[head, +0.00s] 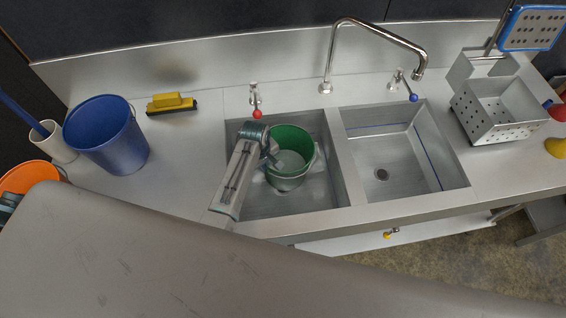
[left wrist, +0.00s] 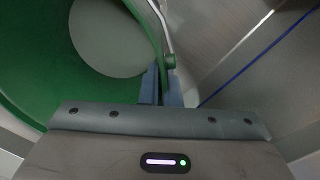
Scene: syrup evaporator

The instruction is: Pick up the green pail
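The green pail (head: 290,172) stands in the left sink basin (head: 325,199), with a pale grey round surface inside it. My left gripper (head: 273,160) reaches down to the left part of its rim. In the left wrist view the pail (left wrist: 32,88) fills the upper left, and its wall runs between the two close-set fingertips (left wrist: 160,84). They look shut on the rim. A thin metal handle and a green lug show beside the fingers. I cannot tell whether the pail's base touches the basin floor. My right gripper is not in view.
A blue bucket (head: 108,140) and a yellow brush (head: 172,102) stand on the counter at left. A tall faucet (head: 345,22) rises behind the basins. The right basin (head: 390,150) is empty. A perforated metal box (head: 497,105) stands further right.

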